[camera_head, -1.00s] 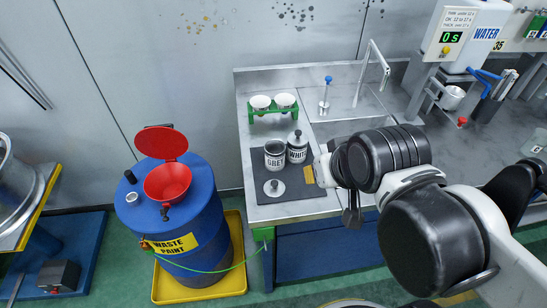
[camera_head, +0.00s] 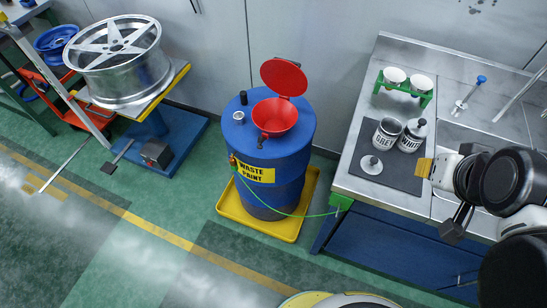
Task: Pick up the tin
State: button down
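Two labelled metal tins stand upright side by side on a dark mat (camera_head: 347,171) on the steel bench. The tin marked GREY (camera_head: 387,134) has its top open. The tin marked WHITE (camera_head: 412,136) has a knobbed lid on it. A loose round lid (camera_head: 372,165) lies on the mat in front of the GREY tin. My gripper (camera_head: 453,230) hangs by the bench's front edge, to the right of and nearer than the tins, apart from them. Its dark fingers are seen small and partly overlapped, so their opening is unclear. I see nothing held in it.
A green rack (camera_head: 428,98) with two white cups stands behind the tins. A small yellow-brown pad (camera_head: 424,167) lies at the mat's right edge. A blue waste paint drum (camera_head: 268,178) with a red funnel stands left of the bench. A wheel rim (camera_head: 117,58) sits farther left.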

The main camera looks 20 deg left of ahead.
aim_at(389, 129)
jog(key=i+j+z, duration=0.1)
jog(key=j+z, duration=0.2)
jog(key=j, duration=0.35)
jog(key=j+z, duration=0.25)
jog(key=j, duration=0.35)
jog(key=j+z, duration=0.3)
jog(key=j, duration=0.35)
jog(key=j+z, duration=0.3)
jog(key=j, duration=0.35)
jog(key=k+j+z, duration=0.3)
jog(key=j, duration=0.3)
jog(key=i, duration=0.05)
